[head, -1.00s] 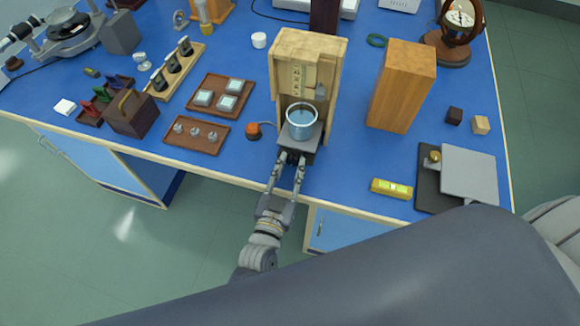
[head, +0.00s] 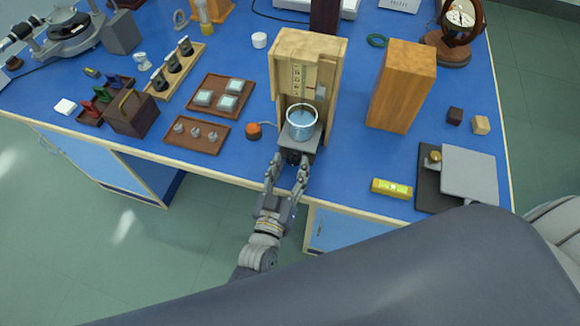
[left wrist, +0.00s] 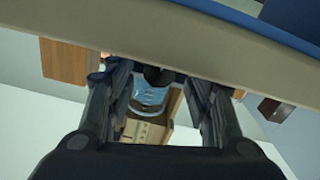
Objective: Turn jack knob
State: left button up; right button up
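The jack stands in a pale wooden frame (head: 307,45) near the bench's front edge, with a grey platform (head: 310,143) under a blue-filled beaker (head: 301,124). Its dark knob (head: 293,157) faces the front, partly hidden among the fingers in the head view. My left gripper (head: 288,163) is open, its two fingers spread to either side of the knob. In the left wrist view the knob (left wrist: 158,77) is a dark round shape between the fingers (left wrist: 158,85), with a visible gap on each side. My right gripper is not in view.
Right are a tall wooden block (head: 402,85), a yellow level (head: 391,188) and a grey plate (head: 469,172). The blue bench top between frame and block is clear.

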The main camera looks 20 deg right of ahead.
pick_arm(q)
jog(key=v, duration=1.2)
dwell(0.5)
jog(key=s+a+f+g+y, duration=0.2)
jog(key=a+f, duration=0.3)
jog(key=f, duration=0.5)
jog(key=s+a+f+g+y, duration=0.25)
jog(key=a+f, duration=0.25)
jog(key=f, duration=0.5)
jog(key=s+a+f+g+y, duration=0.25)
jog(key=a+f, duration=0.25)
jog(key=f, duration=0.5)
jog(key=s+a+f+n+g+y, duration=0.1)
jog(key=s+a+f+g, duration=0.2)
jog(key=s+a+f, duration=0.3)
jog(key=s+a+f+n+g+y, duration=0.1)
jog(key=s+a+f+g, duration=0.3)
jog(key=s, duration=0.9)
jog(key=a+f+y, duration=0.1)
jog(key=a+f, duration=0.2)
jog(key=a, duration=0.1)
jog(key=shift+a+f, duration=0.15)
jog(key=shift+f, duration=0.1)
jog(key=shift+s, duration=0.1)
